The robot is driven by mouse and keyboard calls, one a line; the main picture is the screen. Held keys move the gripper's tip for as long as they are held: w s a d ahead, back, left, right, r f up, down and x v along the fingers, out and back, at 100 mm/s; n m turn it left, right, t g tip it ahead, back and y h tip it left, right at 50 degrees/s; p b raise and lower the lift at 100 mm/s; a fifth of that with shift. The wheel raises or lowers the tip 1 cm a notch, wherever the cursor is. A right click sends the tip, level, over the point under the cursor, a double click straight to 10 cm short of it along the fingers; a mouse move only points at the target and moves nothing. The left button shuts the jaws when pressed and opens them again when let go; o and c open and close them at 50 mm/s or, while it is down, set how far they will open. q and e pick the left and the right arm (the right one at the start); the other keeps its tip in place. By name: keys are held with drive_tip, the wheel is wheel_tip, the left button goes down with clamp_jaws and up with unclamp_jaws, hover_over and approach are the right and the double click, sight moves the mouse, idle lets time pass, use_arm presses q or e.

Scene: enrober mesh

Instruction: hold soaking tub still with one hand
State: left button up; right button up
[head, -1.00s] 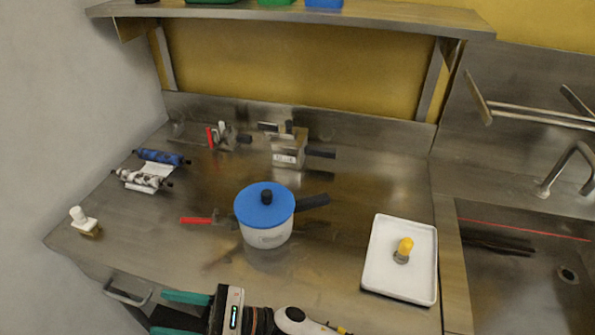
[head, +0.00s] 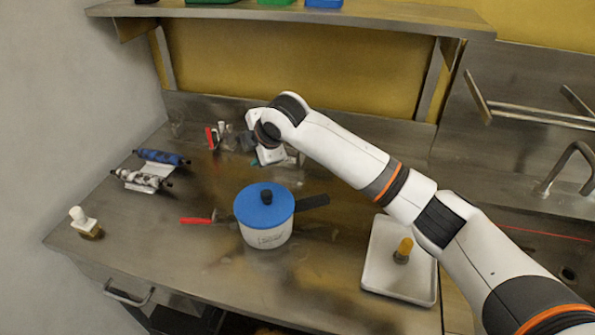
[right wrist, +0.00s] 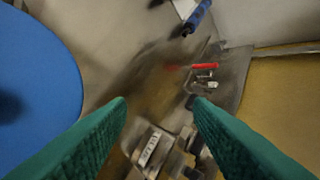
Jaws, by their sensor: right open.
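I cannot tell for sure which vessel is the soaking tub; the labels are too small to read. A small metal box (right wrist: 150,146) with a white label lies below and between my right fingers in the right wrist view. In the head view, my arm mostly hides this box at the back of the counter. A white pot (head: 265,236) with a blue lid (head: 264,206) and a dark handle stands mid-counter. My right gripper (right wrist: 160,103) is open, its teal fingers spread above the box, with no grip visible. My left gripper is out of view.
A white tray (head: 398,291) with a yellow-topped item (head: 404,250) is at the right, partly behind my arm. A red-handled tool (head: 197,220) lies left of the pot. Rollers (head: 160,157) and a white-topped brush (head: 84,221) are at the left. A shelf (head: 300,12) overhangs the back.

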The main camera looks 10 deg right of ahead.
sight(298, 203)
drive_tip(key=s+d+g+h, duration=0.1)
drive_tip(key=s+d+g, duration=0.1)
drive_tip(key=d, duration=0.1)
drive_tip(key=s+d+f+m+g+h, duration=0.1)
drive_tip(key=s+d+g+h, duration=0.1)
drive_tip(key=s+d, duration=0.1)
drive_tip(key=s+d+g+h, duration=0.1)
drive_tip(key=s+d+g, duration=0.1)
drive_tip(key=d+g, duration=0.1)
drive_tip(key=shift+s+f+m, duration=0.3)
drive_tip(key=shift+m, duration=0.1)
drive_tip(key=shift+s+f, duration=0.1)
drive_tip(key=shift+f, duration=0.2)
wheel_tip(298, 203, down, 11)
drive_tip(key=shift+f, duration=0.15)
clamp_jaws()
